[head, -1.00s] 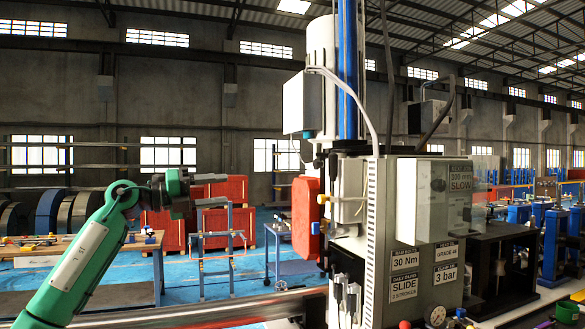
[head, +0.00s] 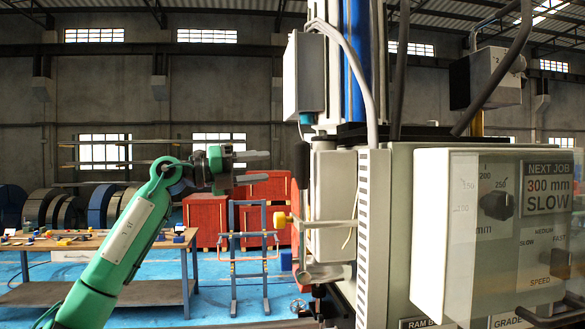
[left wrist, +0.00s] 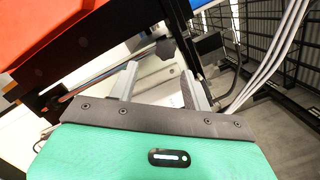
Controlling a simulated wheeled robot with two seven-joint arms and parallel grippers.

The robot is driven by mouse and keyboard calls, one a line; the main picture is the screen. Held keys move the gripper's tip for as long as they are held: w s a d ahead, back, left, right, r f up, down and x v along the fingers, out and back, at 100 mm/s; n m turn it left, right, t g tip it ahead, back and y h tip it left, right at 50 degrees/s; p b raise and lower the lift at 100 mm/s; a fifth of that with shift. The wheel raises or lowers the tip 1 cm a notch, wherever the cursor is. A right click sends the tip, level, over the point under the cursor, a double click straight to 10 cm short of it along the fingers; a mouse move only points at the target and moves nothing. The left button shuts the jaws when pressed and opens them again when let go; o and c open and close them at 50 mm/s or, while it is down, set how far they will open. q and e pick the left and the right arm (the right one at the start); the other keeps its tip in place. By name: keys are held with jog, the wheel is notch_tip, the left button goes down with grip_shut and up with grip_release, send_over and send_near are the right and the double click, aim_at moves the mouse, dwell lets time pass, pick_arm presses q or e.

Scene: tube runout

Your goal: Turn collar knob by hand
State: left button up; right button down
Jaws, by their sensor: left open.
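A black dial knob (head: 496,205) sits on the machine's front panel, with marks 150, 200 and 250 and the letters mm around it. A clear cover stands in front of the panel. A yellow knob (head: 282,219) sticks out of the machine's left side. I cannot tell which one is the collar knob. My left gripper (head: 265,167) is open and empty, left of the machine and apart from both knobs. Its two fingers also show in the left wrist view (left wrist: 158,78), with nothing clearly between them. My right gripper is not in view.
The machine's grey cabinet (head: 385,240) fills the right, with a NEXT JOB 300 mm SLOW sign (head: 546,186). Hanging cables (head: 400,70) run above it. A wooden workbench (head: 90,242) stands at left. Red crates (head: 207,219) are behind the gripper.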

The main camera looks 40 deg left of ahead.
pick_arm(q)
jog(key=r+p+x, duration=0.1)
jog(key=p+x, duration=0.3)
jog(key=x, duration=0.4)
jog(key=shift+s+d+p, duration=0.15)
jog(key=shift+s+p, duration=0.05)
jog(key=shift+p, duration=0.15)
jog(key=shift+f, duration=0.1)
jog(key=c, duration=0.8)
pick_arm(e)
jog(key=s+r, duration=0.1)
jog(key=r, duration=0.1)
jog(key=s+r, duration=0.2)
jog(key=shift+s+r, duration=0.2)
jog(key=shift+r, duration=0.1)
